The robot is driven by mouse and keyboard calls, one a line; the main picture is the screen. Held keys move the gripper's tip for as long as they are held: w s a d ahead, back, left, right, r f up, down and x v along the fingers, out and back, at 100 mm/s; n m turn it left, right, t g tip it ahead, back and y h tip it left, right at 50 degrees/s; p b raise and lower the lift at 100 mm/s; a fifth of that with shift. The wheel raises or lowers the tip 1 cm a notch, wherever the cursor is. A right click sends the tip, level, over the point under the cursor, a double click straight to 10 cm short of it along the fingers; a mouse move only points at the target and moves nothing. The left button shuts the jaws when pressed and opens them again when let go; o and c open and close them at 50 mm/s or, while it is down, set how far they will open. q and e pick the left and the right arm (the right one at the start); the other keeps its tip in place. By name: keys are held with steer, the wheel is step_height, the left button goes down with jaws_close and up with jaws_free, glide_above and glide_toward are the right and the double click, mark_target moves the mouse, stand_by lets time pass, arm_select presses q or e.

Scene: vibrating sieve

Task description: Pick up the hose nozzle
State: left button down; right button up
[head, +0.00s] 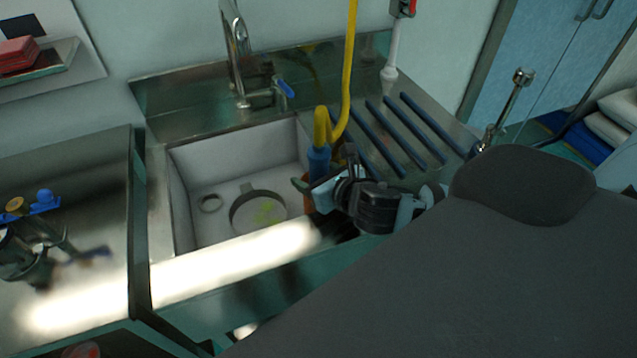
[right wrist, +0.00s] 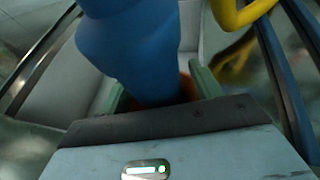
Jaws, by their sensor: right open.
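The hose nozzle (head: 318,162) has a blue grip and hangs from a yellow hose (head: 350,60) at the right side of the sink. My right gripper (head: 306,190) is at the nozzle's lower part. In the right wrist view, the blue nozzle (right wrist: 135,50) stands between the two green fingers of my right gripper (right wrist: 158,92). The jaws are open around it, and contact cannot be made out. An orange-red part shows low behind the nozzle. The nozzle's lower end is hidden. My left gripper is not in view.
The sink basin (head: 185,205) holds a round sieve (head: 236,222) with green bits. A faucet (head: 238,60) stands behind it. Blue bars (head: 405,130) cover the drainboard at right. Equipment (head: 35,250) stands on the left counter.

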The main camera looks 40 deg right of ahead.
steer(key=shift+w, duration=0.1)
steer(key=c, duration=1)
steer(key=shift+c, duration=0.2)
steer(key=shift+r, duration=0.1)
